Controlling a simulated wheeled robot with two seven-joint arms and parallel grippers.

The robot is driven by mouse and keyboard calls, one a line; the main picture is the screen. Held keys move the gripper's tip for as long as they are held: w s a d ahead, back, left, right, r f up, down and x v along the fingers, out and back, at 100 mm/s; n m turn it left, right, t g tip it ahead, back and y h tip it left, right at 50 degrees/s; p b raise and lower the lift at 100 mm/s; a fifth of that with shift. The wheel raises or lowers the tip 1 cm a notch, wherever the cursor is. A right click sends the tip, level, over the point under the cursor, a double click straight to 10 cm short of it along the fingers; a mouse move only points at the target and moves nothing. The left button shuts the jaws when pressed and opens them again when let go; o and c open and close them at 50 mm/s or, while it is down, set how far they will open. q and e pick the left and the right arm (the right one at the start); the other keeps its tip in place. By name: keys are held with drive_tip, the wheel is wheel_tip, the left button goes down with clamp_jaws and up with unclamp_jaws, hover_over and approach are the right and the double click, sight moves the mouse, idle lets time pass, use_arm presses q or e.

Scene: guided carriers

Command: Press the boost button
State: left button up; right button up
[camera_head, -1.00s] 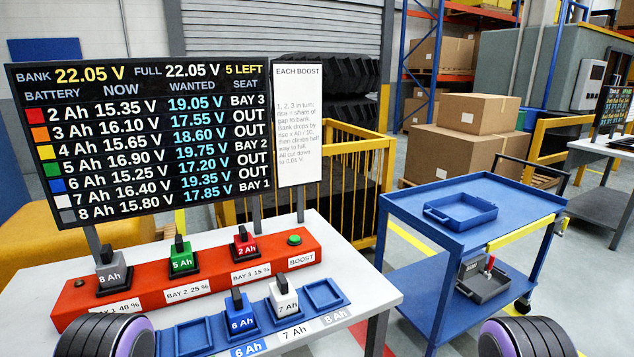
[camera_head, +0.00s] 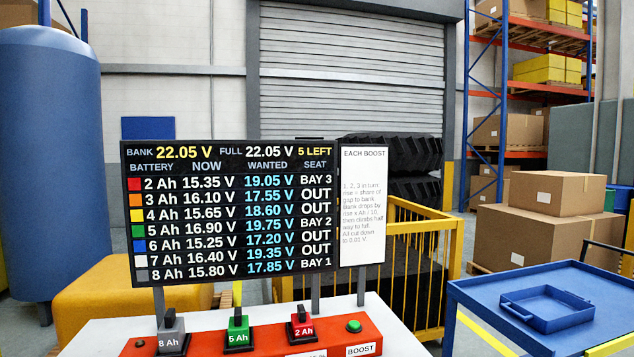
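The green boost button (camera_head: 354,326) sits at the right end of the red charging station (camera_head: 262,344), above the BOOST label (camera_head: 361,349). Left of it stand the red 2 Ah battery (camera_head: 302,329), the green 5 Ah battery (camera_head: 238,332) and the grey 8 Ah battery (camera_head: 172,337). The display board (camera_head: 230,210) reads bank 22.05 V, full 22.05 V, 5 left. It puts 2 Ah in bay 3, 5 Ah in bay 2 and 8 Ah in bay 1; the others read OUT. Neither of my grippers is in view.
A white instruction card (camera_head: 362,205) stands beside the board. A blue cart (camera_head: 490,298) with a blue tray (camera_head: 548,308) is at the right. A yellow railing (camera_head: 432,262) and cardboard boxes (camera_head: 535,225) are behind. The front of the white table is out of frame.

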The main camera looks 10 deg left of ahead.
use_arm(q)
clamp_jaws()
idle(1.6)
